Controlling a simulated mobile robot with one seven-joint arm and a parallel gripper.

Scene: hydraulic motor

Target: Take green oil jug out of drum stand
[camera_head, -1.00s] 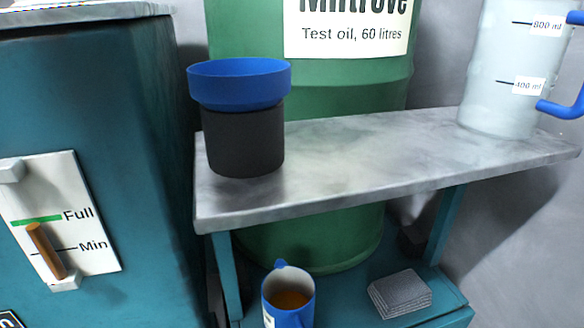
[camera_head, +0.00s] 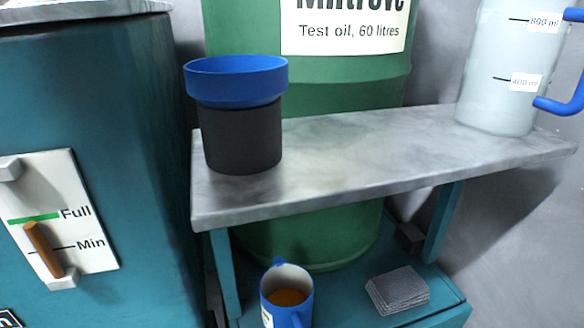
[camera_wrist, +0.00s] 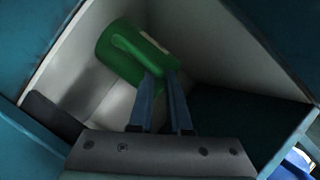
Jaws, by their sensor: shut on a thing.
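The green oil jug (camera_wrist: 118,58) lies tilted inside a pale-walled compartment (camera_wrist: 205,50) in the wrist view. My gripper (camera_wrist: 161,76) is shut on the jug, at its handle as it appears; the fingertips partly cover the handle. Whether the jug touches the compartment's walls I cannot tell. The drum stand (camera_head: 335,172), with a grey top and teal legs, is in the head view. Neither the green jug nor my gripper shows in the head view.
Teal edges (camera_wrist: 268,38) frame the compartment closely. In the head view, a black container with a blue rim (camera_head: 241,135) and a clear measuring jug (camera_head: 500,95) stand on the grey top. A blue-handled jug of amber liquid (camera_head: 288,298) and grey pads (camera_head: 398,290) sit below.

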